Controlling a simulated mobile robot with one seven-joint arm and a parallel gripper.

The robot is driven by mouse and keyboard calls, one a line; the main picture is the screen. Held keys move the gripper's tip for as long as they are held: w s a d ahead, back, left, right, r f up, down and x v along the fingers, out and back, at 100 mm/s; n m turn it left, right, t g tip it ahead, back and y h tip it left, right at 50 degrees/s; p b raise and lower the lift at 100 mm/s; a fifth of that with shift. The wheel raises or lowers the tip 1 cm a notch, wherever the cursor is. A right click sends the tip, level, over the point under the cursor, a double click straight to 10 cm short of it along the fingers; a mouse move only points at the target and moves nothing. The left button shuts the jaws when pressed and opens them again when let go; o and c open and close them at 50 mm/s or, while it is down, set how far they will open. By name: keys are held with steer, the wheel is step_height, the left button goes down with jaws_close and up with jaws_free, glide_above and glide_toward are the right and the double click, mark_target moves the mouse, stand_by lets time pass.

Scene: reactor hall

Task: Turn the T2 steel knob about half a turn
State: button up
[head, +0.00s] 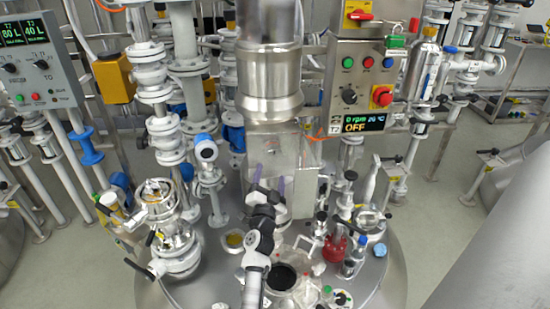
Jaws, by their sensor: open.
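A grey control panel (45,85) stands at the upper left, with a green-lit display (25,33) reading 80 L and 40 L. Two small round knobs sit below the display, a left knob (11,68) and a right knob (40,65). Their labels are too small to read surely, so I cannot tell which is T2. My gripper (270,180) is at the picture's middle, in front of a steel column over the vessel lid. Its two purplish fingers are apart with nothing visible between them. It is well to the right of the panel and touches neither knob.
Valve stacks (163,130) and a blue-and-white gauge (205,150) stand between my gripper and the panel. Another control box (362,85) reading OFF hangs at the right. The vessel lid (215,285) carries a red flask (334,248) and several bottles and fittings. Grey floor shows further right.

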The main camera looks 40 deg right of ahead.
mark_target(274, 157)
steer(key=b+x, duration=0.1)
steer(key=x, duration=0.8)
steer(key=shift+d+r+b, duration=0.1)
steer(key=shift+r+b, duration=0.05)
steer(key=shift+b, duration=0.2)
